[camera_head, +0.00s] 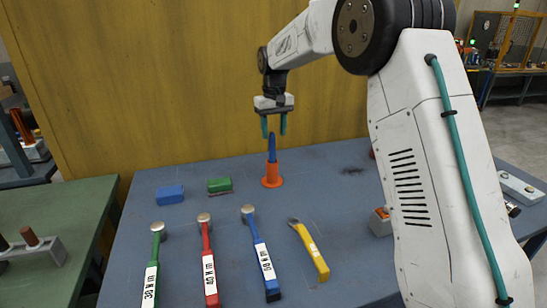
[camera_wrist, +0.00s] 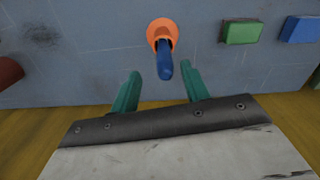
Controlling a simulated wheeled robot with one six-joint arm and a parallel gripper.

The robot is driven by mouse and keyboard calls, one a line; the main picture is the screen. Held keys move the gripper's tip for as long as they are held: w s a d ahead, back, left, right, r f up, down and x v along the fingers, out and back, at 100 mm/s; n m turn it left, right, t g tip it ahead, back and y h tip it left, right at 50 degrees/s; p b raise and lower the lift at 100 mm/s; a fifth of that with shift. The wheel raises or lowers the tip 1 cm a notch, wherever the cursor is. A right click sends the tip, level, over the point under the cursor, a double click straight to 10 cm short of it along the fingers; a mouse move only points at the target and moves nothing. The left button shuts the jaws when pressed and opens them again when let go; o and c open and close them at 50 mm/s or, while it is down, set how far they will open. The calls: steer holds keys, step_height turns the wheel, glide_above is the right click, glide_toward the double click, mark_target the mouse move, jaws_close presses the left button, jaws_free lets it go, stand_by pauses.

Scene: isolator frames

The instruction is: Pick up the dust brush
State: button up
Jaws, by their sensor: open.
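A blue handle (camera_head: 272,150) stands upright in an orange holder (camera_head: 271,180) at the back middle of the table. Its lower end is hidden in the holder; it may be the dust brush, but no bristles show. My gripper (camera_head: 274,135) is open, pointing down just above the handle's top, with its two teal fingers apart. In the wrist view the blue handle (camera_wrist: 164,63) shows between the fingers of my gripper (camera_wrist: 161,70), and the orange holder (camera_wrist: 161,31) lies beyond. Nothing is held.
A blue block (camera_head: 170,194) and a green block (camera_head: 219,185) lie left of the holder. Green, red and blue long-handled tools (camera_head: 208,262) and a yellow-handled tool (camera_head: 312,252) lie in front. A yellow wall (camera_head: 180,80) stands behind the blue-grey table (camera_head: 345,215).

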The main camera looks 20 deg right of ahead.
mark_target(272, 146)
steer(key=f, duration=0.6)
steer(key=shift+s+a+f, duration=0.1)
steer(key=shift+a, duration=0.3)
jaws_close()
